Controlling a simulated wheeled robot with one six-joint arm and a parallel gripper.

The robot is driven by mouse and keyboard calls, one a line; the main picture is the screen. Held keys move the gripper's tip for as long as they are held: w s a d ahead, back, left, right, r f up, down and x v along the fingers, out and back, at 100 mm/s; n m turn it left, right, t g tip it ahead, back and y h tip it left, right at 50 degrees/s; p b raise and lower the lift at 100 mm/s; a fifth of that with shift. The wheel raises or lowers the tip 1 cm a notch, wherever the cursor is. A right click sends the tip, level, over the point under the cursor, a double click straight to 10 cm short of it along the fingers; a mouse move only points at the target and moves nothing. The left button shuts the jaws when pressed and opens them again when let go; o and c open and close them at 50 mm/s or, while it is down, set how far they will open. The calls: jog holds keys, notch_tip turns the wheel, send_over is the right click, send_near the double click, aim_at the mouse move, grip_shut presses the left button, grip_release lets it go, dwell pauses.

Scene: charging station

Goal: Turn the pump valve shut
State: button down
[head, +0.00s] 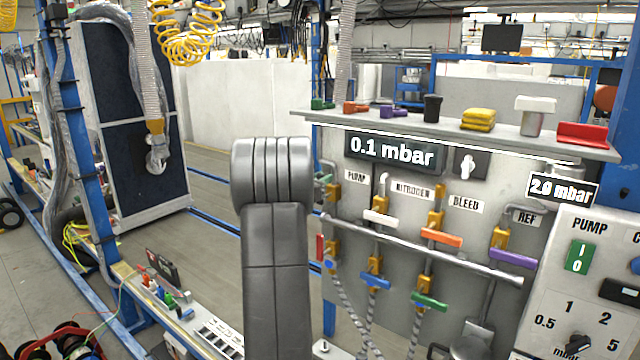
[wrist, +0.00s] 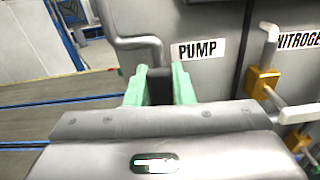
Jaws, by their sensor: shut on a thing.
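The pump valve sits at the left end of the upper valve row, left of the PUMP label (head: 357,176). In the head view its yellow body (head: 332,194) shows past my arm. In the wrist view the PUMP label (wrist: 198,50) is just right of my gripper (wrist: 158,78). The two pale green fingers stand on either side of a dark handle (wrist: 160,92) under a grey pipe, and are shut on it. The handle's far end and angle are mostly hidden by my gripper, so I cannot tell how far it is turned.
Close by on the right is the nitrogen valve with a white handle (head: 380,218), then an orange handle (head: 442,237) and a purple one (head: 513,258). A grey rail (head: 430,248) runs below them. The display (head: 393,151) reads 0.1 mbar.

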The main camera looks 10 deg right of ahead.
jog(key=s+d+f+m+b, duration=0.1)
jog(key=m+b, duration=0.3)
jog(key=b, duration=0.5)
jog(key=s+d+f+m+b, duration=0.2)
jog(key=m+b, duration=0.2)
jog(key=b, duration=0.6)
jog(key=s+d+f+m+b, duration=0.1)
jog(key=f+m+b, duration=0.1)
jog(key=m+b, duration=0.3)
jog(key=shift+s+d+f+b, duration=0.15)
jog(key=shift+s+f+b, duration=0.05)
jog(key=shift+b, duration=2.2)
jog(key=m+b, duration=0.1)
jog(key=b, duration=0.1)
jog(key=f+m+b, duration=0.1)
jog(key=m+b, duration=0.2)
jog(key=b, duration=0.1)
jog(key=shift+s+d+f, duration=0.15)
jog(key=shift+f, duration=0.25)
jog(key=shift+m, duration=0.3)
jog(key=c, duration=1.2)
grip_release()
jog(key=shift+c, duration=0.2)
